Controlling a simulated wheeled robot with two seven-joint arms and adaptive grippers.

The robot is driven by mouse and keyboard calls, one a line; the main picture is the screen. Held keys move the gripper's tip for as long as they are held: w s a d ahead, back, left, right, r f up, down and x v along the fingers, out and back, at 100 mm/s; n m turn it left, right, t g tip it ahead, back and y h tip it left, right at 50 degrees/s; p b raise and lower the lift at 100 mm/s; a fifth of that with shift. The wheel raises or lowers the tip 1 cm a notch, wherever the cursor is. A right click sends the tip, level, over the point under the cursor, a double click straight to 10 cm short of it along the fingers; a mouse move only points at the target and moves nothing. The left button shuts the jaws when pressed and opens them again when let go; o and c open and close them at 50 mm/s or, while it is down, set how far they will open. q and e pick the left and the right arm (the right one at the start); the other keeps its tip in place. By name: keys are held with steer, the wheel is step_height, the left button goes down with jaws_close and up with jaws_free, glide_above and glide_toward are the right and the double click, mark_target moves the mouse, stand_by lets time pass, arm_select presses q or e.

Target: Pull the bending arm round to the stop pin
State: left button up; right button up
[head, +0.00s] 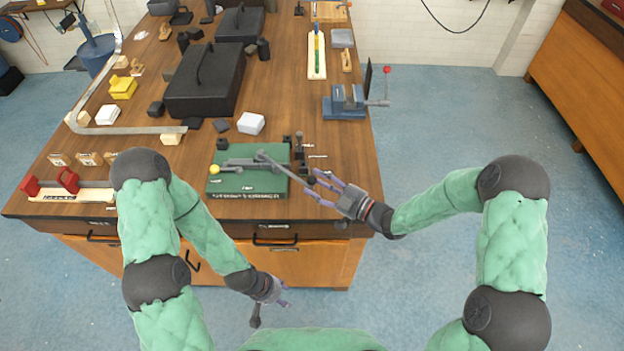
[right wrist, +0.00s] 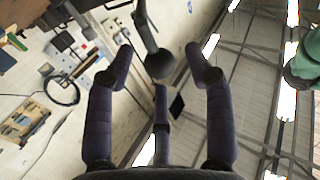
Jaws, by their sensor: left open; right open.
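The bending jig is a green base plate (head: 262,184) near the bench's front edge. Its grey bending arm (head: 280,165) runs from a pivot near the plate's middle toward the lower right and ends in a dark ball knob (head: 310,181). My right gripper (head: 315,185) is open at this knob. In the right wrist view, the knob (right wrist: 160,66) on its rod lies between the spread fingers; contact cannot be told. A yellow ball (head: 214,169) is at the plate's left. I cannot single out the stop pin. My left gripper (head: 284,293) is open and empty, low before the bench.
A white block (head: 251,123) and small dark blocks stand behind the plate. A blue vise (head: 346,102) is at the bench's right edge. A long bent metal strip (head: 115,128) and red clamps (head: 68,180) are at left. The bench right of the plate is mostly clear.

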steer(key=shift+x, duration=1.25)
jaws_close()
